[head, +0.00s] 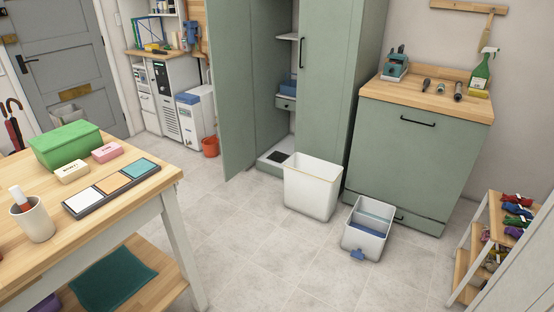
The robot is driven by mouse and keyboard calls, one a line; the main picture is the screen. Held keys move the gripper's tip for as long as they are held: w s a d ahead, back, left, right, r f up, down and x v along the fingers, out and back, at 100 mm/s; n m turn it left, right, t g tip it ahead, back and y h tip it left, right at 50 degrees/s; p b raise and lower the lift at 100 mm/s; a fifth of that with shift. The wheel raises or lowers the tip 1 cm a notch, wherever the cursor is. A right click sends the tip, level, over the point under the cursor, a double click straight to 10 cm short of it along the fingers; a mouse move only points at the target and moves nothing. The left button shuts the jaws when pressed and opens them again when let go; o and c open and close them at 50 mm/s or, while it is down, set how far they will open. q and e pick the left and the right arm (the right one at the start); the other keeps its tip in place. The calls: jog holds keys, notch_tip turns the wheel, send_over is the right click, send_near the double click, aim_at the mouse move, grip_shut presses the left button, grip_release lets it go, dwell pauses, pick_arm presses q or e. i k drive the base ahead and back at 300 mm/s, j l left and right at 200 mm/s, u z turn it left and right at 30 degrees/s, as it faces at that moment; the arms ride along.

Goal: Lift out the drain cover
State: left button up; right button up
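A tall green cabinet (327,85) stands at the back centre with its left door (238,90) swung open. At its bottom is a white tray-like base (267,165) with a small dark square piece (278,156) on it. This piece may be the drain cover, but it is too small to tell for sure. The base's right part is hidden behind the cabinet's front and the white bin. Neither of my grippers shows in the head view.
A white bin (312,190) and a smaller grey-white bin with blue parts (366,232) stand on the floor before the cabinets. A wooden table (120,195) fills the left foreground. A shoe rack (470,262) is at right. The middle floor is clear.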

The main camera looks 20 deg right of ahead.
aim_at(278, 157)
jog(key=i+z, duration=0.5)
jog(key=i, duration=0.25)
jog(key=i+z, duration=0.3)
jog(key=i, duration=0.25)
jog(key=i+z, duration=0.25)
jog(key=i, duration=0.3)
jog(key=i+j+u, duration=0.1)
jog(key=i+u, duration=0.35)
jog(key=i, duration=0.25)
jog(key=i+l+u, duration=0.2)
jog(key=i+u, duration=0.3)
jog(key=i, duration=0.2)
